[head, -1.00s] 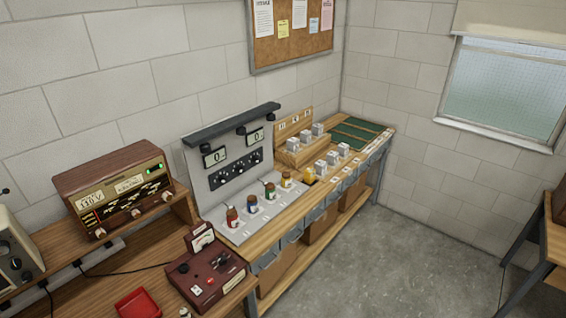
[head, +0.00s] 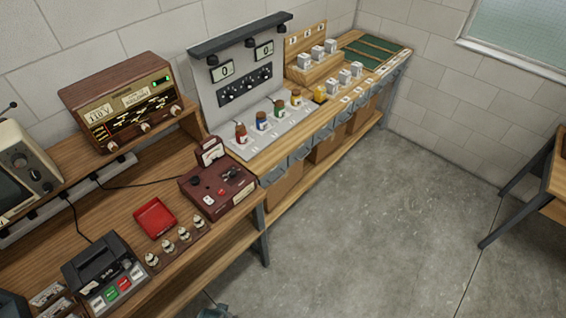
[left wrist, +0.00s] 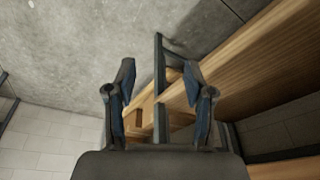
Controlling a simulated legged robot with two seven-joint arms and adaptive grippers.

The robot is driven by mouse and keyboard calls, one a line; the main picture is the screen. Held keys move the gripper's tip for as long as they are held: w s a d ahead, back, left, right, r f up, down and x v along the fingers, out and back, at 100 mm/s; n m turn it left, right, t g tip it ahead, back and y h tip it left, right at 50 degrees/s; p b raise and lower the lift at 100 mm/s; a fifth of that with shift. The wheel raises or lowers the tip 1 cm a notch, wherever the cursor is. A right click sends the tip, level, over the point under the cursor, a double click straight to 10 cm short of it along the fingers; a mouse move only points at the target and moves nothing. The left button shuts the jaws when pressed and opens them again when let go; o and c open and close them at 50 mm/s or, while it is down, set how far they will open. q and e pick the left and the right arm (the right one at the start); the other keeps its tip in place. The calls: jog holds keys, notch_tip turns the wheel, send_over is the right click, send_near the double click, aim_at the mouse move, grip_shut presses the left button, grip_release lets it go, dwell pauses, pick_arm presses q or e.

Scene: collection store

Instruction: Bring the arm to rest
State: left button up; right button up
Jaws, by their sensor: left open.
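My left gripper (left wrist: 158,95) shows in the left wrist view with its two dark fingers apart and nothing between them. Behind the fingers are a wooden bench (left wrist: 245,60) with a dark metal leg, and the grey floor. No gripper can be made out clearly in the head view; a small grey shape at its bottom edge is too cut off to tell. My right gripper is in neither view.
In the head view, a wooden workbench (head: 120,215) holds a radio (head: 125,105), a maroon meter box (head: 217,188) and a red tray (head: 154,218). Beyond it, a grey panel holds several small jars. Open concrete floor (head: 380,230) lies to the right, with another table (head: 545,185) at the edge.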

pick_arm(q)
jog(key=s+a+f+g+b, duration=0.1)
jog(key=s+f, duration=0.3)
jog(key=f, duration=0.7)
jog(key=s+a+f+b, duration=0.1)
jog(key=s+f, duration=0.3)
jog(key=f, duration=0.6)
jog(key=s+a+f, duration=0.2)
jog(key=s+f, duration=0.7)
jog(key=s, duration=0.4)
jog(key=shift+f+g+b, duration=0.35)
jog(key=shift+g+b, duration=0.05)
jog(key=shift+b, duration=0.05)
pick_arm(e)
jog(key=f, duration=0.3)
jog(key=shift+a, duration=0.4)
pick_arm(q)
jog(key=shift+w, duration=0.1)
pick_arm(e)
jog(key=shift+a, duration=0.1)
pick_arm(q)
jog(key=shift+d, duration=0.15)
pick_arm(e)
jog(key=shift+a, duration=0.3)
